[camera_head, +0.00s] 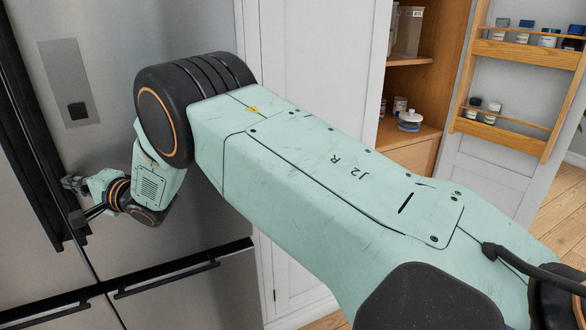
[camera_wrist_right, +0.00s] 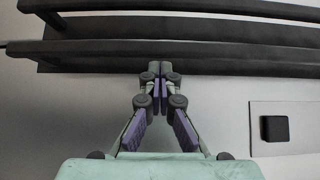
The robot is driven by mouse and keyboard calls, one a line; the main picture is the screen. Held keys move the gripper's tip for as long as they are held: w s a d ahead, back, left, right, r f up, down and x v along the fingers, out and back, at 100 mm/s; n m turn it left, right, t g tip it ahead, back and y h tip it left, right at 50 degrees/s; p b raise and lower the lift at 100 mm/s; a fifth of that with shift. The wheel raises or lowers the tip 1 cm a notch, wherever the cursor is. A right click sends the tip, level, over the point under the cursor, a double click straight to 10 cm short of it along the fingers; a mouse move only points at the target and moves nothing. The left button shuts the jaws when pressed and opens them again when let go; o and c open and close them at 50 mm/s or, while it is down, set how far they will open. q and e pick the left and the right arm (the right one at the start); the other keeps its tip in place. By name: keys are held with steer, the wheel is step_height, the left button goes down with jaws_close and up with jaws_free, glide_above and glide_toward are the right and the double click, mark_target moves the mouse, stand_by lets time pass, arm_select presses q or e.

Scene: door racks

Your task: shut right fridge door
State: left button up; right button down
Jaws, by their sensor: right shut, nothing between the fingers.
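The right fridge door (camera_head: 190,215) is a grey metal panel at the left of the head view, with a small plate and black square (camera_head: 70,85) on it. Its long dark handle (camera_head: 32,150) runs beside the left door's handle. I see no clear gap between the doors, but my arm covers part of this door. My right gripper (camera_head: 75,200) is beside the handle, in front of the door. In the right wrist view its fingertips (camera_wrist_right: 161,72) are together and empty, close to the dark handle bars (camera_wrist_right: 200,58). My left gripper is out of view.
Lower drawers with dark handles (camera_head: 170,278) sit below the doors. A white cabinet door (camera_head: 315,55) stands right of the fridge. Farther right are an open wooden cupboard (camera_head: 410,80) and a door rack (camera_head: 520,55) holding jars. Wooden floor (camera_head: 565,190) shows at the right.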

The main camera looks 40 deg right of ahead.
steer(key=shift+w+d+r, duration=0.1)
steer(key=shift+w+r, duration=0.05)
steer(key=shift+w, duration=0.1)
steer(key=shift+r, duration=0.1)
